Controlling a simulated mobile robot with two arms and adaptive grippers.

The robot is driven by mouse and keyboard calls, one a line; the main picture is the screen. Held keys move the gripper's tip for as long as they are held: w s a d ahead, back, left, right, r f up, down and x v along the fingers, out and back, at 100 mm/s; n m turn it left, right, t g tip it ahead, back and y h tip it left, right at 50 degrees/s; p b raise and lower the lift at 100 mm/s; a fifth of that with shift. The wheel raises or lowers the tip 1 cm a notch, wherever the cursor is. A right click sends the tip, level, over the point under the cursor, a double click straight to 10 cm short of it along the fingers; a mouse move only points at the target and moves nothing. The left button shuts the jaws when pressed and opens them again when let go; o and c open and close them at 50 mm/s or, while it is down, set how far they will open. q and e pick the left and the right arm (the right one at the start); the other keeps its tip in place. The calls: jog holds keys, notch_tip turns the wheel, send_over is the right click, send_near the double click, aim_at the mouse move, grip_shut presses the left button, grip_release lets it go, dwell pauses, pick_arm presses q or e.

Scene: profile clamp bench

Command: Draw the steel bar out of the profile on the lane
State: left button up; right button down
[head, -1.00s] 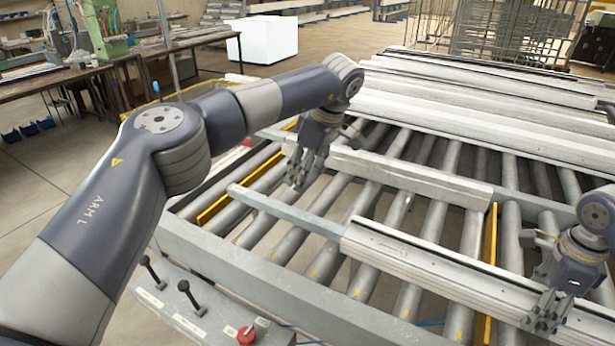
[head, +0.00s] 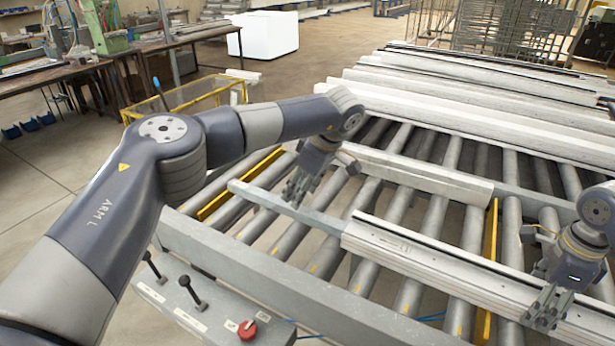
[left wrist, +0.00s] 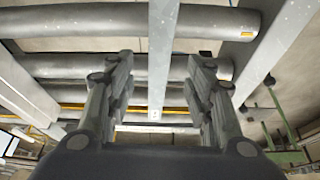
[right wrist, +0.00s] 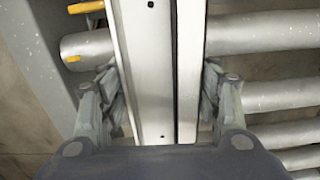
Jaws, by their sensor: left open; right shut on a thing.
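The white profile (head: 430,262) lies across the rollers in the front lane. The grey steel bar (head: 325,222) sticks out of its left end, with its free tip to the left. My left gripper (head: 292,200) is over the bar near that tip. In the left wrist view the bar (left wrist: 161,60) runs between the open fingers (left wrist: 158,95), with gaps on both sides. My right gripper (head: 540,318) is shut on the profile at the right. The right wrist view shows the profile (right wrist: 155,70) between its fingers (right wrist: 165,95). The part of the bar inside the profile is hidden.
A second profile (head: 420,172) lies behind on the rollers, and several more (head: 480,110) are stacked at the back. Yellow strips (head: 240,183) stand between rollers. A control box with a red knob (head: 247,329) is at the front edge.

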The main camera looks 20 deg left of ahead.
aim_at(297, 212)
pick_arm(q)
jog(key=shift+x, duration=3.2)
grip_shut()
